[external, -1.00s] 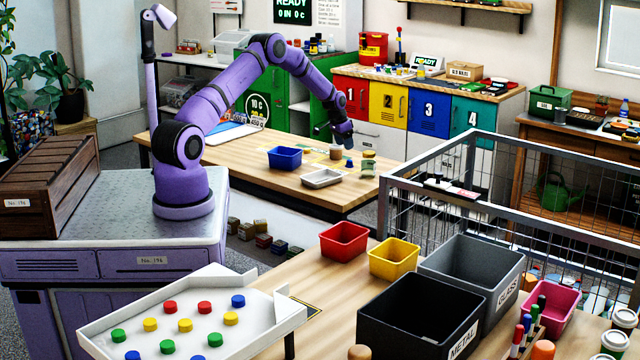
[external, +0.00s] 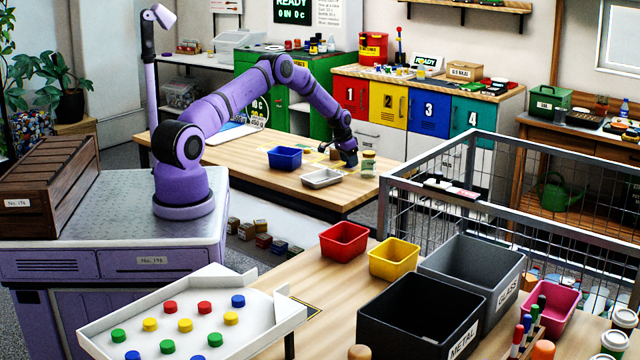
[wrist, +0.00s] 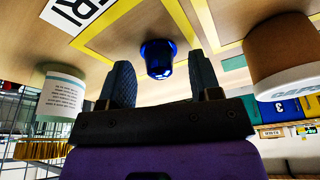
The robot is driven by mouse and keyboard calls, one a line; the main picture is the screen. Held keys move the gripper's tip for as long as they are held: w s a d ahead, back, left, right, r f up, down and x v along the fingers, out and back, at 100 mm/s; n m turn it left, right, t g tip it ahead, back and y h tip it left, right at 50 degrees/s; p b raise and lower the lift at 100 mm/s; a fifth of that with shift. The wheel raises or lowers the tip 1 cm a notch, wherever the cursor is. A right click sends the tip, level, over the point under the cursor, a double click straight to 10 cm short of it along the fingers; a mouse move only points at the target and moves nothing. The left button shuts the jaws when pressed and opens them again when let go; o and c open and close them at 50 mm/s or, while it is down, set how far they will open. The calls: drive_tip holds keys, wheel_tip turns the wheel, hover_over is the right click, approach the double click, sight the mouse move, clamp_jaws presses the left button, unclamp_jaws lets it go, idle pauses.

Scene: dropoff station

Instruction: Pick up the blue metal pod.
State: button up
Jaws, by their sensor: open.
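The blue metal pod (wrist: 158,58) is small, shiny and dark blue. In the wrist view it stands on the wooden table just beyond the gap between my fingertips, apart from both. My gripper (wrist: 165,78) is open with nothing between its fingers. In the external view my gripper (external: 349,160) is low over the far wooden table, and the pod there is hidden or too small to make out.
A jar with a pale label (wrist: 62,95) stands left of my fingers in the wrist view. A brown container with a white cap (wrist: 285,55) is close on the right. A metal tray (external: 322,178) and a blue bin (external: 285,157) are on the same table.

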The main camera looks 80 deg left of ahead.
drive_tip(key=c, duration=1)
drive_tip(key=shift+r, duration=0.15)
